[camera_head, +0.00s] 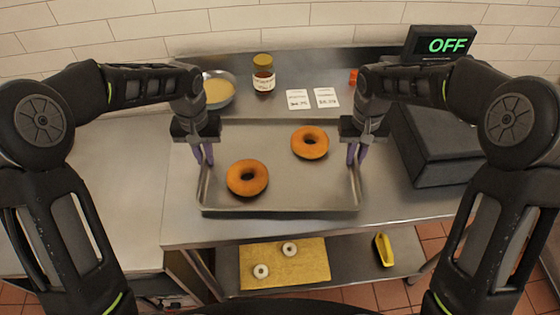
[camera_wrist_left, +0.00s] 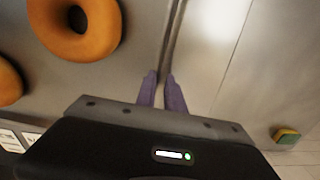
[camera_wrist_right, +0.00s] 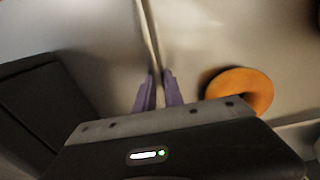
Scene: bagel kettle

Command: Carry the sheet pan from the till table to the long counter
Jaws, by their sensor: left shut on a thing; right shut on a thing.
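The sheet pan (camera_head: 280,190) is a grey metal tray with two bagels on it, one at the front left (camera_head: 247,178) and one at the back right (camera_head: 310,142). It is over the till table (camera_head: 400,205); I cannot tell whether it touches the top. My left gripper (camera_head: 204,156) is shut on the pan's left rim, which also shows between the purple fingers in the left wrist view (camera_wrist_left: 163,85). My right gripper (camera_head: 357,156) is shut on the right rim, also seen in the right wrist view (camera_wrist_right: 155,80). I cannot identify the long counter for certain.
A bowl (camera_head: 218,90), a jar (camera_head: 263,73) and two cards (camera_head: 312,98) stand behind the pan. The black till (camera_head: 437,140) with its OFF display (camera_head: 447,45) is at the right. A lower shelf holds a yellow board (camera_head: 285,268).

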